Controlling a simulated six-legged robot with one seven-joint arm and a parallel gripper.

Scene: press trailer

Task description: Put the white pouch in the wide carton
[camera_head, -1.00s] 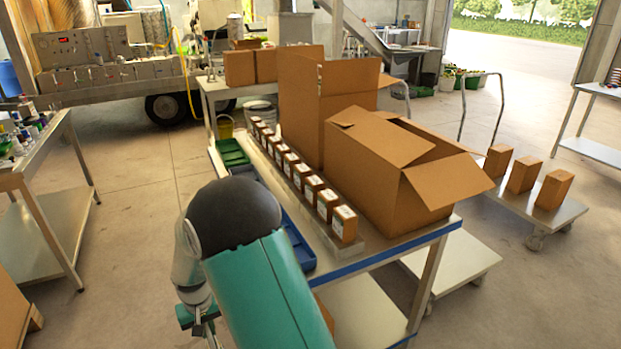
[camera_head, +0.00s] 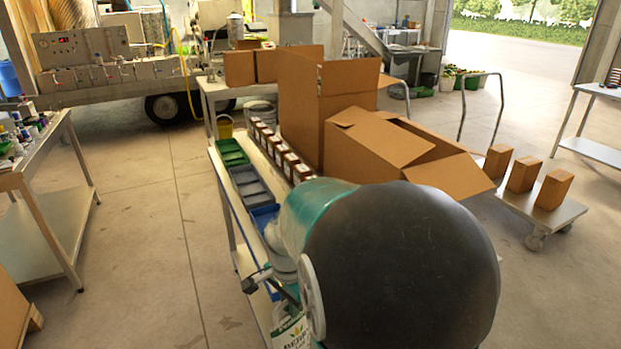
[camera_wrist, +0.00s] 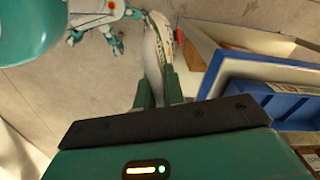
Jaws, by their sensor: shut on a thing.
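The white pouch (camera_head: 292,334) with green print shows partly at the bottom edge of the head view. In the wrist view the pouch (camera_wrist: 157,50) is between the two green fingers. My gripper (camera_wrist: 158,88) is shut on it, beside the table's left edge. The wide carton (camera_head: 375,145) stands on the table with its top flaps spread open. My arm hides its lower front part. My gripper is in front of the carton and to its left, apart from it.
A tall open carton (camera_head: 300,110) stands behind the wide one. A row of small brown boxes (camera_head: 275,148) runs along its left. Green (camera_head: 231,152), grey and blue (camera_head: 264,217) trays line the table's left edge. Open floor (camera_head: 130,230) lies to the left.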

